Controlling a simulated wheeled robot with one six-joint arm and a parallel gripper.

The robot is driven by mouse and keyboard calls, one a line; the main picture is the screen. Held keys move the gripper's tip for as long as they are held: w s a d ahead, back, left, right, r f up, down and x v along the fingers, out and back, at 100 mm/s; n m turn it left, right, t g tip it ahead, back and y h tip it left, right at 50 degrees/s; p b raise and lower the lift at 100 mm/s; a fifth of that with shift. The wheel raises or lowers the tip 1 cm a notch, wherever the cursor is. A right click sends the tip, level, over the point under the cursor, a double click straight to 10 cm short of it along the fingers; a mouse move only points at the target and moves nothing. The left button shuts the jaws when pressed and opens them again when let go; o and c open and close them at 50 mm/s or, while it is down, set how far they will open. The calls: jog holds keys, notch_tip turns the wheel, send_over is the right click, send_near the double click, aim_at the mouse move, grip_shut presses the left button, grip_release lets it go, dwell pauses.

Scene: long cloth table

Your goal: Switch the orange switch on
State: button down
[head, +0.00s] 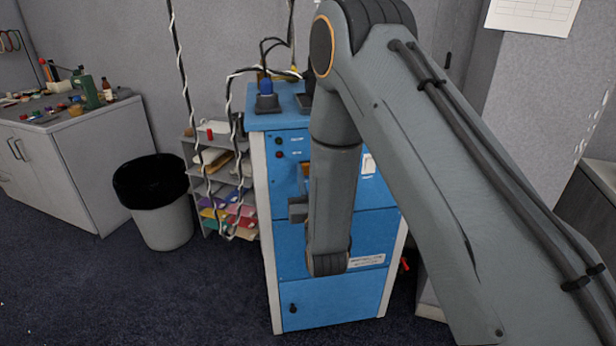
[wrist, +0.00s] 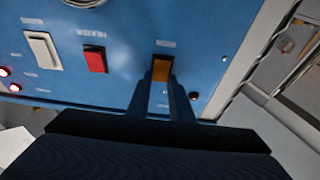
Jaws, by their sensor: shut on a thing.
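The orange switch (wrist: 160,68) is a small upright rocker on a blue panel in the wrist view. A bit of orange also shows beside my arm in the head view (head: 305,169). My gripper (wrist: 161,84) is at the panel, its two dark fingers narrow together at the switch's lower part, one on either side. It is shut on the orange switch. The fingers hide the switch's lower end, so I cannot tell which way it is tipped.
A red switch (wrist: 95,59) and a white switch (wrist: 43,49) sit left of the orange one in the wrist view. The blue cabinet (head: 330,300) has a blue-topped device (head: 266,88) on it. A bin (head: 163,222) and paper shelf stand to its left.

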jog(key=c, duration=1.6)
grip_release()
jog(key=b+v, duration=0.1)
jog(key=v, duration=0.7)
